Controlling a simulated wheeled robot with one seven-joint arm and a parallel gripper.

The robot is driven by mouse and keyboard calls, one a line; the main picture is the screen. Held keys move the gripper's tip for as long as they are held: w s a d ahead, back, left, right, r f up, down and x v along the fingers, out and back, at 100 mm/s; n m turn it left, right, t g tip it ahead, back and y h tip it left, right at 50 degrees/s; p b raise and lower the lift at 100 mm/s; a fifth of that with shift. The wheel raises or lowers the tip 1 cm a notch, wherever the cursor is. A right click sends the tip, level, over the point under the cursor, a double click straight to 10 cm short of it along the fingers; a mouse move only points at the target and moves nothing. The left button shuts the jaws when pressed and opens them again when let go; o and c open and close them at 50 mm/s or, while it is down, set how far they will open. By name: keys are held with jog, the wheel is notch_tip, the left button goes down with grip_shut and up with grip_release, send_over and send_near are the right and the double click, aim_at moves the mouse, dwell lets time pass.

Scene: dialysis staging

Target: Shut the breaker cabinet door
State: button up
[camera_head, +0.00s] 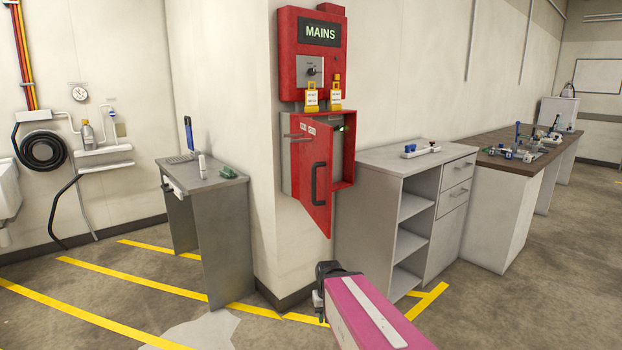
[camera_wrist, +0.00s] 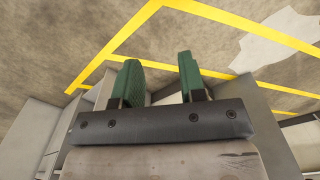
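The red breaker cabinet (camera_head: 349,170) is mounted on the wall below the red MAINS panel (camera_head: 322,75). Its red door (camera_head: 307,165) stands open, swung outward from the left side, with a dark vertical handle (camera_head: 315,185) on its face. A small green light shows inside the cabinet, whose interior is partly hidden by the door. My gripper (camera_head: 321,296) is low in front of the cabinet, below and apart from the door. In the wrist view its two green fingers (camera_wrist: 160,80) are spread with nothing between them. The door cannot be made out in the wrist view.
A grey side table (camera_head: 218,180) with small items stands left of the cabinet. A grey counter with open shelves (camera_head: 410,160) stands close on its right. Two yellow tags (camera_head: 311,99) hang at the panel's bottom. Yellow-striped floor (camera_head: 110,285) at the left is clear.

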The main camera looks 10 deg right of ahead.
jog(key=shift+w+a+r, duration=0.1)
jog(key=shift+w+r, duration=0.05)
jog(key=shift+w, duration=0.05)
jog(key=c, duration=0.5)
jog(key=w+r+n+h, duration=0.1)
jog(key=r, duration=0.1)
jog(key=w+a+r+n+h, duration=0.1)
jog(key=w+h, duration=0.1)
jog(key=w+r+h, duration=0.1)
jog(key=w+r, duration=0.1)
jog(key=shift+a+r+n+t+h, duration=0.3)
jog(key=shift+n+h, duration=0.1)
grip_shut()
jog(key=w+a+r+t+h, duration=0.2)
jog(key=a+r+h, duration=0.25)
jog(key=r, duration=0.55)
jog(key=w+a+r+n+t+h, duration=0.15)
jog(key=a+r+h, duration=0.35)
jog(key=r, duration=0.5)
jog(key=w+a+r+t+h, duration=0.2)
jog(key=w+a+r+h, duration=0.1)
jog(key=a+r, duration=0.55)
jog(key=r+x, duration=0.1)
jog(key=x, duration=1.4)
jog(key=shift+d, duration=0.45)
